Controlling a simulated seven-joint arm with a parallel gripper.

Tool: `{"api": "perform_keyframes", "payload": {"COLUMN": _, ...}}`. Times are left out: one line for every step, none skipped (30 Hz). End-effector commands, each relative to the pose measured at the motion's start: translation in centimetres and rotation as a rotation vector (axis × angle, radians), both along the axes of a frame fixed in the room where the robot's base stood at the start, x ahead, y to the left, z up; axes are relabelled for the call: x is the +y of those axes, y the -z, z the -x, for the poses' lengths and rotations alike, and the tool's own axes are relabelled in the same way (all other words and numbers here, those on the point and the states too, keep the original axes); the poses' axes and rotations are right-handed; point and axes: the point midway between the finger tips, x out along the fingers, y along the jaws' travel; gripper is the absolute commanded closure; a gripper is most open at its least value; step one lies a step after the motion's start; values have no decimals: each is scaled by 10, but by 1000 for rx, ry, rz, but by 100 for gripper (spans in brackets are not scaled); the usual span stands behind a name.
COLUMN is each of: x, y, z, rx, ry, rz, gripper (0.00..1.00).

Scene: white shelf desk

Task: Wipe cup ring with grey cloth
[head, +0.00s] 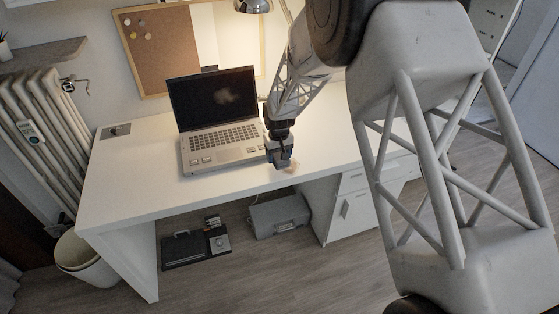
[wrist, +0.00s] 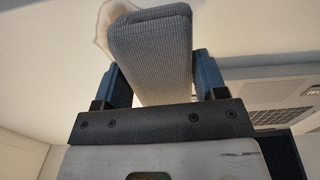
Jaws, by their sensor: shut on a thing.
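My gripper (head: 280,150) is over the front part of the white desk, just right of the laptop. In the wrist view its two blue fingers are shut on the folded grey cloth (wrist: 150,55). The cloth also shows below the fingers in the head view (head: 282,163). The cup ring (head: 293,165) shows as a small brownish mark beside the cloth, on its right. In the wrist view the ring (wrist: 104,20) is a pale tan arc, partly hidden behind the cloth. I cannot tell whether the cloth touches the desk.
The open laptop (head: 222,150) stands close to the left of my gripper; its edge shows in the wrist view (wrist: 285,97). A desk lamp (head: 254,6) is at the back. The desk (head: 130,185) is clear at front left. A dark square item (head: 116,131) lies at far left.

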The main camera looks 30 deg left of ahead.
Motion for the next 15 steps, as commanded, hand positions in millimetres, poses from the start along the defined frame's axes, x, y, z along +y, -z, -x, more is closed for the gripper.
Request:
{"api": "perform_keyframes", "payload": {"x": 0, "y": -5, "z": 0, "rx": -1, "ry": 0, "rz": -1, "gripper": 65}}
{"api": "perform_keyframes", "payload": {"x": 0, "y": -8, "z": 0, "rx": -1, "ry": 0, "rz": -1, "gripper": 65}}
{"api": "perform_keyframes", "payload": {"x": 0, "y": -11, "z": 0, "rx": -1, "ry": 0, "rz": -1, "gripper": 65}}
{"api": "perform_keyframes", "payload": {"x": 0, "y": -14, "z": 0, "rx": -1, "ry": 0, "rz": -1, "gripper": 65}}
{"api": "perform_keyframes", "payload": {"x": 0, "y": -17, "z": 0, "rx": -1, "ry": 0, "rz": -1, "gripper": 65}}
{"api": "perform_keyframes", "payload": {"x": 0, "y": -21, "z": 0, "rx": -1, "ry": 0, "rz": -1, "gripper": 65}}
{"api": "perform_keyframes", "payload": {"x": 0, "y": -23, "z": 0, "rx": -1, "ry": 0, "rz": -1, "gripper": 65}}
{"api": "perform_keyframes", "payload": {"x": 0, "y": -26, "z": -1, "rx": -1, "ry": 0, "rz": -1, "gripper": 65}}
{"api": "perform_keyframes", "payload": {"x": 0, "y": -30, "z": -1, "rx": -1, "ry": 0, "rz": -1, "gripper": 65}}
{"api": "perform_keyframes", "payload": {"x": 0, "y": -32, "z": -1, "rx": -2, "ry": 0, "rz": -2, "gripper": 65}}
{"api": "perform_keyframes", "payload": {"x": 0, "y": -34, "z": -1, "rx": -2, "ry": 0, "rz": -2, "gripper": 65}}
{"api": "perform_keyframes", "payload": {"x": 0, "y": -37, "z": -1, "rx": -2, "ry": 0, "rz": -2, "gripper": 65}}
{"api": "perform_keyframes", "payload": {"x": 0, "y": -38, "z": -1, "rx": -2, "ry": 0, "rz": -2, "gripper": 65}}
{"api": "perform_keyframes", "payload": {"x": 0, "y": -39, "z": -1, "rx": -1, "ry": 0, "rz": -1, "gripper": 65}}
{"api": "perform_keyframes", "payload": {"x": 0, "y": -40, "z": -1, "rx": -1, "ry": 0, "rz": -1, "gripper": 65}}
